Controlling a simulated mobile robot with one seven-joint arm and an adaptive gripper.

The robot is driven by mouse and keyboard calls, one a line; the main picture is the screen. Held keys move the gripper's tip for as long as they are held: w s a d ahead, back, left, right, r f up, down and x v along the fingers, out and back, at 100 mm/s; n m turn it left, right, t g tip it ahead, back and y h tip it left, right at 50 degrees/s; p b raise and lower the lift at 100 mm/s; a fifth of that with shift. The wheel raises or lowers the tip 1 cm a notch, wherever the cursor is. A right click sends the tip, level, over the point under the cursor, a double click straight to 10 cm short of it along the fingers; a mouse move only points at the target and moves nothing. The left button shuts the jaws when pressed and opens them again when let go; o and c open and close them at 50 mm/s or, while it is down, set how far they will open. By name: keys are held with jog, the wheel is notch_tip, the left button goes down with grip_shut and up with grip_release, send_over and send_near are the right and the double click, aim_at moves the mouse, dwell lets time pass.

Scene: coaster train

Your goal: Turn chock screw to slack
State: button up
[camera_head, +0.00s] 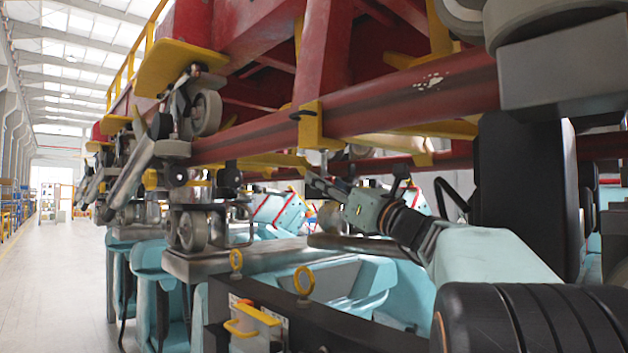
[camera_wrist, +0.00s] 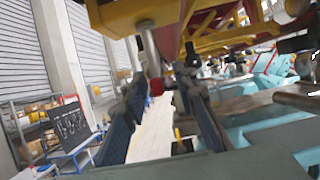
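My gripper (camera_head: 318,184) reaches left under the dark red rail, with its fingers just below a yellow bracket clamped on the rail (camera_head: 312,125). In the wrist view my gripper (camera_wrist: 163,84) has its two dark fingers spread apart with a gap between them. A pale grey rod with a red tip (camera_wrist: 152,62) hangs down ahead, seen between the fingertips; it looks like the chock screw. In the head view a short light screw part (camera_head: 323,160) shows under the yellow bracket. I cannot tell whether the fingers touch it. The screw's turn position is not readable.
The red rail (camera_head: 380,105) and train frame run overhead, close above my arm. Wheel assemblies (camera_head: 195,115) stand to the left. Teal car bodies (camera_head: 345,285) and a dark beam with yellow rings (camera_head: 303,282) lie below. The aisle floor (camera_head: 60,290) at far left is clear.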

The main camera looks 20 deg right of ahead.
grip_shut()
